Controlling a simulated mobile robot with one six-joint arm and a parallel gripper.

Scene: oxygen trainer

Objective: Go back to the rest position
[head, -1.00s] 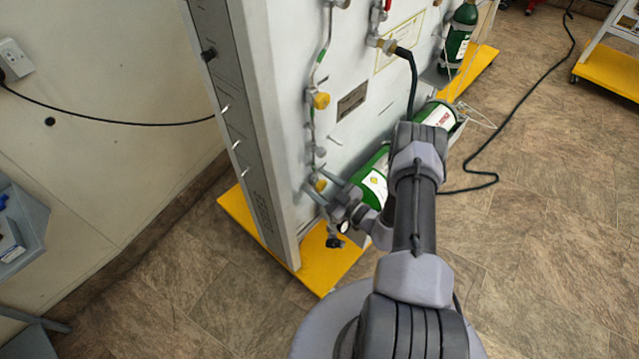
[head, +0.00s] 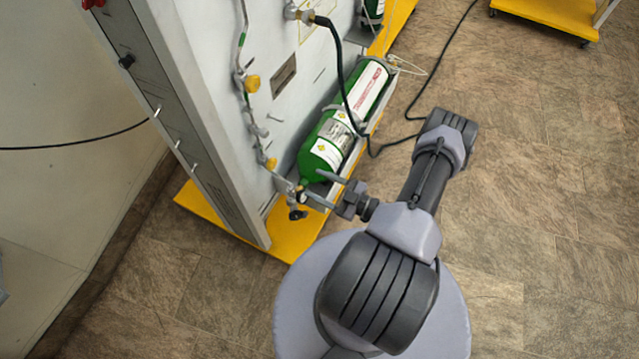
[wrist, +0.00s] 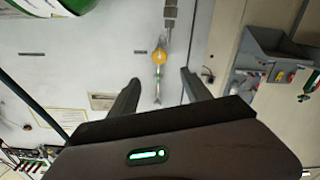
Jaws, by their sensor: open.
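My gripper (head: 318,186) is open and empty in the head view, near the lower end of the trainer panel (head: 215,75). It is just in front of the green oxygen cylinder (head: 345,120) lying on its shelf, and close to the fittings at the panel's lower edge. I cannot tell from the head view whether a finger touches anything. In the wrist view the two dark fingers (wrist: 158,92) are spread apart, with a yellow fitting (wrist: 159,57) on the panel seen beyond the gap between them.
The panel stands on a yellow base (head: 290,232). A dark hose (head: 340,70) hangs from the panel and runs on to the floor. Another yellow base (head: 550,12) is at the upper right. The tiled floor (head: 560,190) to the right is clear.

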